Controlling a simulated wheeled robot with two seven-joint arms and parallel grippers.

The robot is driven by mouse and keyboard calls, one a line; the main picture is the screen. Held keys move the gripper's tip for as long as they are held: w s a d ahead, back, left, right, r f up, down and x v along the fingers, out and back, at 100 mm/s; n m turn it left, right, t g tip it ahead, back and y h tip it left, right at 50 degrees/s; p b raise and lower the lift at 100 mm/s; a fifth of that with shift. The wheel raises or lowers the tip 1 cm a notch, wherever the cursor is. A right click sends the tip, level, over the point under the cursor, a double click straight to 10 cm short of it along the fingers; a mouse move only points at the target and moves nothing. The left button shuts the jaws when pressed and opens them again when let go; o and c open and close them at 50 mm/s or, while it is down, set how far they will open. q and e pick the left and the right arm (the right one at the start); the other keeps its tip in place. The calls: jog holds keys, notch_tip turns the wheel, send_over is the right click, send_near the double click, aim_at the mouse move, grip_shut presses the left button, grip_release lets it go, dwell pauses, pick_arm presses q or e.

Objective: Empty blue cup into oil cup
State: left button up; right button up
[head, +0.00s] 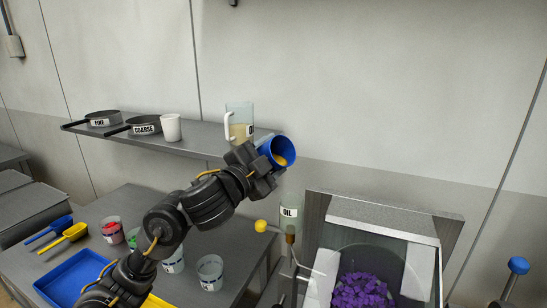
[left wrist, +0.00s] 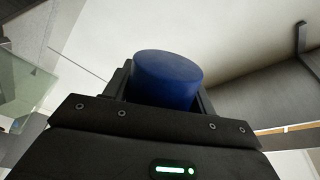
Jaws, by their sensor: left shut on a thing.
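The blue cup (head: 277,152) is held by my left gripper (head: 258,168), which is shut on it. The cup is tilted, its mouth toward the lower right, and a yellow-orange content shows inside. In the left wrist view the blue cup (left wrist: 167,80) sits between the fingers. The oil cup (head: 289,212) is a clear container labelled OIL, below and slightly right of the blue cup. Some brownish liquid shows at its lower part. The blue cup and the oil cup are apart. My right gripper is not in view.
A metal box (head: 380,215) with purple pieces (head: 361,291) stands right of the oil cup. A yellow knob (head: 261,226) is just left of it. The shelf (head: 195,137) behind holds a clear jug (head: 239,120), a white cup (head: 171,128) and two pans. Several tubs stand on the lower-left table.

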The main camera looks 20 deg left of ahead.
pick_arm(q)
jog(key=shift+f+m+h+b, duration=0.2)
jog(key=shift+m+h+b, duration=0.2)
jog(key=shift+m+b, duration=0.95)
jog(key=shift+s+d+f+m+h+b, duration=0.15)
jog(key=shift+m+h+b, duration=0.1)
jog(key=shift+m+b, duration=0.6)
jog(key=shift+d+f+m+h+b, duration=0.1)
jog(key=shift+d+m+h+b, duration=0.2)
jog(key=shift+m, duration=0.8)
jog(key=shift+s+d+f+m+h+b, duration=0.15)
jog(key=shift+m+h+b, duration=0.1)
jog(key=shift+m+b, duration=0.65)
jog(key=shift+s+d+r+m+g+h, duration=0.15)
jog(key=shift+d+r+m, duration=0.1)
jog(key=shift+m, duration=0.5)
jog(key=shift+s+d+r+m+g+h, duration=0.1)
jog(key=shift+r+m+h, duration=0.15)
jog(key=shift+m, duration=0.55)
jog(key=shift+s+d+r+m+g+h, duration=0.1)
jog(key=shift+d+r+m, duration=0.15)
jog(key=shift+m, duration=0.5)
jog(key=shift+m, duration=0.3)
